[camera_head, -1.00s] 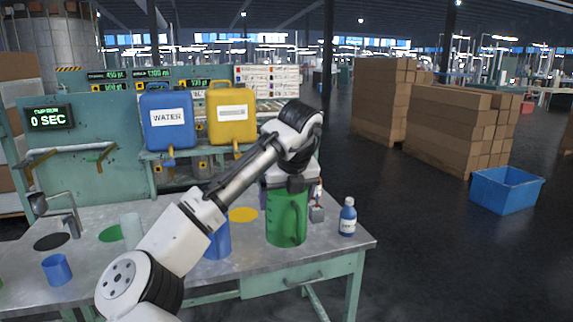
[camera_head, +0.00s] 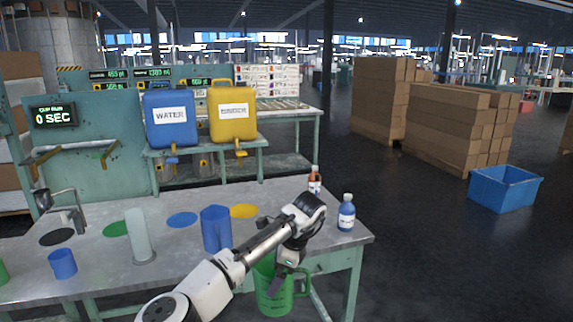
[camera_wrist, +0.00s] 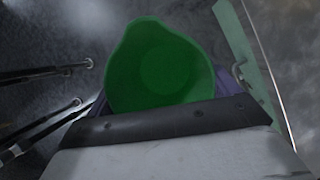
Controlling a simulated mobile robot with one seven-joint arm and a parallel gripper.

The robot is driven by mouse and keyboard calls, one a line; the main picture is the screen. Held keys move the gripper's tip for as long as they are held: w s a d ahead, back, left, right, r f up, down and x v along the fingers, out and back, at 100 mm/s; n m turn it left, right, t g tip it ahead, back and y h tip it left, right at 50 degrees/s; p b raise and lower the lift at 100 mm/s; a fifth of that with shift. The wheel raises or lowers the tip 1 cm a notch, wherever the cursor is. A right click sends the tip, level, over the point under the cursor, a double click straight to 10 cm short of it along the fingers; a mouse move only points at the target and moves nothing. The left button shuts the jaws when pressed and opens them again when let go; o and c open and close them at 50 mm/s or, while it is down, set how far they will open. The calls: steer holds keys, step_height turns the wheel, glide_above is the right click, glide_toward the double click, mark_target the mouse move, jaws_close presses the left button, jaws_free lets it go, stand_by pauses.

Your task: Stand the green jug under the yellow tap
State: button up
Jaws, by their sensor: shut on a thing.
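The green jug (camera_head: 275,300) hangs in front of the table's front edge, roughly upright, its handle to the right. My gripper (camera_head: 284,278) is shut on it near the rim. In the wrist view the jug (camera_wrist: 160,62) is seen from above, its mouth open beyond the gripper (camera_wrist: 165,118); it looks empty. The fingertips' exact contact is hidden. The yellow tap (camera_head: 241,153) is under the yellow tank (camera_head: 232,115) on the raised shelf at the table's back, well apart from the jug.
The grey table (camera_head: 180,275) holds a blue jug (camera_head: 215,230), a pale cylinder (camera_head: 139,235), a blue cup (camera_head: 62,263), a blue bottle (camera_head: 346,214) and an orange bottle (camera_head: 314,182). A yellow disc (camera_head: 243,211) lies flat. The blue tank (camera_head: 170,120) stands left of the yellow one.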

mark_target(281, 311)
steer(key=s+f+n+g, duration=0.1)
steer(key=f+n, duration=0.1)
steer(key=f, duration=0.2)
steer(key=s+f+n+g, duration=0.1)
steer(key=f+n, duration=0.2)
steer(key=f, duration=0.1)
steer(key=s+f+n+h, duration=0.1)
steer(key=s+f+n, duration=0.1)
steer(key=f, duration=0.2)
steer(key=shift+d+f+n+g, duration=0.1)
steer(key=shift+d+n+g, duration=0.3)
steer(key=s+d+f+n+g+h, duration=0.1)
steer(key=s+f+n+h, duration=0.1)
steer(key=s+f+n, duration=0.4)
steer(key=s+d+f+n+g+h, duration=0.15)
steer(key=s+f+n, duration=0.25)
steer(key=f, duration=0.5)
steer(key=w+f, duration=0.6)
steer(key=shift+w+a+f+n+t, duration=0.15)
steer(key=shift+a+f+n+t, duration=0.05)
steer(key=shift+n+t, duration=0.15)
